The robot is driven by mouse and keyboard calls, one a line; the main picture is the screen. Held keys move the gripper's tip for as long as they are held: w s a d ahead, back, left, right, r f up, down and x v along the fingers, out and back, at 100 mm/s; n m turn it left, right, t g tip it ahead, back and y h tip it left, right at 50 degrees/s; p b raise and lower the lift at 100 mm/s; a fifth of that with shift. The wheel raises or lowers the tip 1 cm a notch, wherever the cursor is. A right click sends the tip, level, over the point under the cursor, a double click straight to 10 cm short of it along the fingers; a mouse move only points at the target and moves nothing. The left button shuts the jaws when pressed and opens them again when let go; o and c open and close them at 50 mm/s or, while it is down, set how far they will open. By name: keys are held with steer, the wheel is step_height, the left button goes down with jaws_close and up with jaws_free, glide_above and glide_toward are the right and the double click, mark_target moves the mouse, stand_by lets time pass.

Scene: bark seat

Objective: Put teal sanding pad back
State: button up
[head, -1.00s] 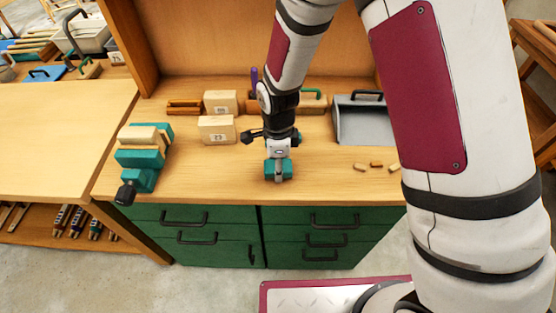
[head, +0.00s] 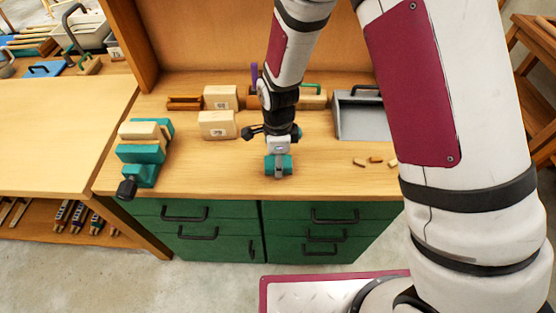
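The teal sanding pad (head: 270,165) is a small teal block low over the front middle of the wooden bench top. My gripper (head: 279,169) points down at it, with one grey finger in front of the pad's middle and teal showing on both sides. The far finger is hidden behind the pad, so I cannot see whether the fingers press on it. I cannot tell whether the pad touches the bench top.
A teal vise with wooden jaws (head: 142,153) stands at the left. Pale labelled wooden blocks (head: 217,125) stand behind it to the right. A grey dustpan-like tray (head: 362,120) is at the back right, with small wood scraps (head: 376,160) before it. The bench's front strip is mostly clear.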

steer(key=shift+f, duration=0.3)
stand_by(0.4)
steer(key=o, duration=1.5)
steer(key=shift+r+p, duration=1.7)
steer(key=shift+r, duration=1.8)
steer(key=shift+r, duration=0.1)
